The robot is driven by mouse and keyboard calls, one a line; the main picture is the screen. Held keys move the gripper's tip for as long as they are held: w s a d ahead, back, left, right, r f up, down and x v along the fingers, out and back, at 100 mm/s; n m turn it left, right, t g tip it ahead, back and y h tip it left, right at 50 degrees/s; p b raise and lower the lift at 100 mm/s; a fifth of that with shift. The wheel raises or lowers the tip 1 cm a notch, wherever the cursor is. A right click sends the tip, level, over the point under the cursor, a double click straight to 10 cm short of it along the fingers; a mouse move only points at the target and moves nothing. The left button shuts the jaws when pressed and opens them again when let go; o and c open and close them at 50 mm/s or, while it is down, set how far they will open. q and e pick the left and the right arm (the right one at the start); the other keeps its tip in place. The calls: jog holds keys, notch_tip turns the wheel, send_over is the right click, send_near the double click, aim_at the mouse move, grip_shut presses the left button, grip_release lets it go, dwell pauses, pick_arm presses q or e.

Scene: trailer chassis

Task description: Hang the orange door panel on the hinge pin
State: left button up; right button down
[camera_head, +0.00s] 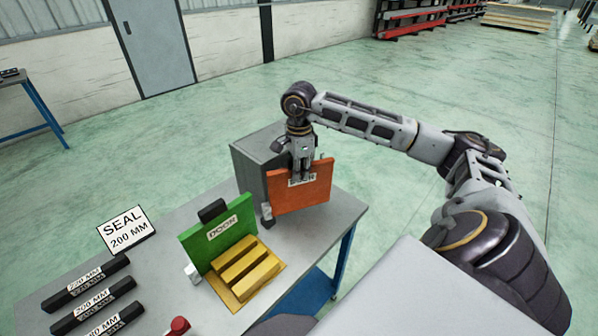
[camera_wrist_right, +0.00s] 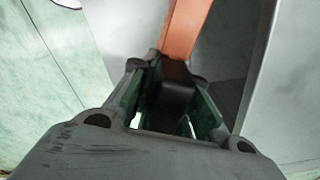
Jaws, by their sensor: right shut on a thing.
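The orange door panel (camera_head: 305,196) hangs upright below my right gripper (camera_head: 301,172), in front of a grey cabinet. Its label is partly hidden behind the fingers. In the right wrist view, my right gripper (camera_wrist_right: 172,88) is shut on the panel's dark top grip (camera_wrist_right: 177,92), and the orange edge (camera_wrist_right: 186,32) runs up beyond it. A small grey hinge part (camera_head: 267,212) shows at the panel's lower left edge. I cannot tell whether the panel sits on a pin there. My left gripper is not in view.
The grey cabinet (camera_head: 250,160) stands on the table (camera_head: 165,248) behind the panel. A green DOOR panel (camera_head: 222,238) stands left, with yellow bars (camera_head: 245,272) before it. Black seal strips (camera_head: 85,285), a SEAL sign (camera_head: 126,231) and a red knob (camera_head: 179,326) are further left.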

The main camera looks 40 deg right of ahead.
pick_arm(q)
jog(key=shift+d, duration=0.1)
pick_arm(e)
jog(key=c, duration=1.8)
grip_release()
jog(key=o, duration=0.5)
jog(key=shift+r, duration=0.85)
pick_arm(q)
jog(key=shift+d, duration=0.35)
pick_arm(e)
jog(key=shift+r, duration=5.15)
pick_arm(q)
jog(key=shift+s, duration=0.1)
